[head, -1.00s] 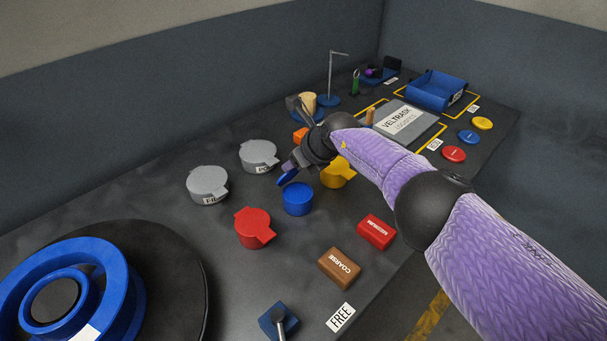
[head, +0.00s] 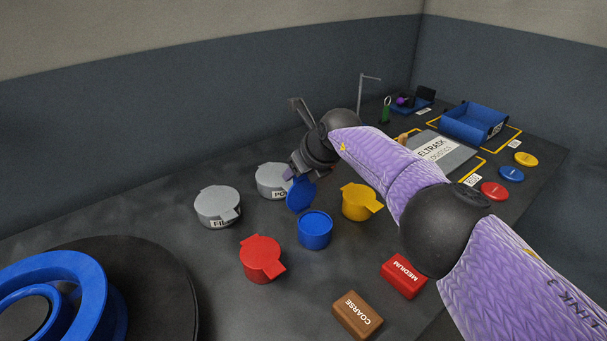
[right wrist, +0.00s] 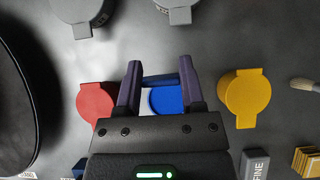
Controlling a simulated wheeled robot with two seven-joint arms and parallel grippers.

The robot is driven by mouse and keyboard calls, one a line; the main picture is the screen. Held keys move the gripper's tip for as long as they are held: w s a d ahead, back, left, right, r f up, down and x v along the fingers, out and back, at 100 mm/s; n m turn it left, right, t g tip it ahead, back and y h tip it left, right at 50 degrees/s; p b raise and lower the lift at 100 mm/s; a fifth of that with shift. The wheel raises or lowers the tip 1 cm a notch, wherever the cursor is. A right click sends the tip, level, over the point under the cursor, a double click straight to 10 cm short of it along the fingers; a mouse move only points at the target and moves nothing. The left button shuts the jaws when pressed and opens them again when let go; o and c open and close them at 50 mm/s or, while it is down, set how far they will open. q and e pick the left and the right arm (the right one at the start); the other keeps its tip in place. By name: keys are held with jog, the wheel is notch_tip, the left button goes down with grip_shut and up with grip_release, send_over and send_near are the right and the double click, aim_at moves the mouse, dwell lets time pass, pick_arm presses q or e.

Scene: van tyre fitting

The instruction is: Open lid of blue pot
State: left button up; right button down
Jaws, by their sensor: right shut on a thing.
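The blue pot (head: 315,236) stands uncovered on the dark table, its round top in view. Its blue lid (head: 301,195) stands steeply tilted just behind and left of the pot's rim. I cannot tell whether lid and pot touch. My right gripper (head: 296,174) is shut on the lid's upper part. In the right wrist view, the right gripper (right wrist: 160,80) has a thin blue edge of the lid (right wrist: 159,82) between its fingers, with the blue pot (right wrist: 167,100) partly hidden behind it. My left gripper is not in view.
A red pot (head: 261,262), a yellow pot (head: 360,203) and two grey pots (head: 217,208) (head: 274,182) stand closed around the blue one. Red (head: 404,277) and brown (head: 357,315) blocks lie in front. A blue wheel (head: 62,300) is at lower left.

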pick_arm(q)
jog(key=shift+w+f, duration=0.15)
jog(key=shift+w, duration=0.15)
pick_arm(e)
jog(key=shift+w+a, duration=0.1)
jog(key=shift+c, duration=1)
grip_release()
notch_tip(320, 180, up, 8)
jog(key=p, duration=1.1)
send_over(303, 202)
jog(key=s+d, duration=0.3)
jog(key=s, duration=0.1)
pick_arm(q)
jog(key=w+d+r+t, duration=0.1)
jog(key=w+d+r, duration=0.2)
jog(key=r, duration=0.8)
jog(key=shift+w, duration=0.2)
pick_arm(e)
jog(key=shift+w+a+f, duration=0.1)
jog(key=shift+a+f, duration=0.05)
jog(key=shift+a, duration=0.1)
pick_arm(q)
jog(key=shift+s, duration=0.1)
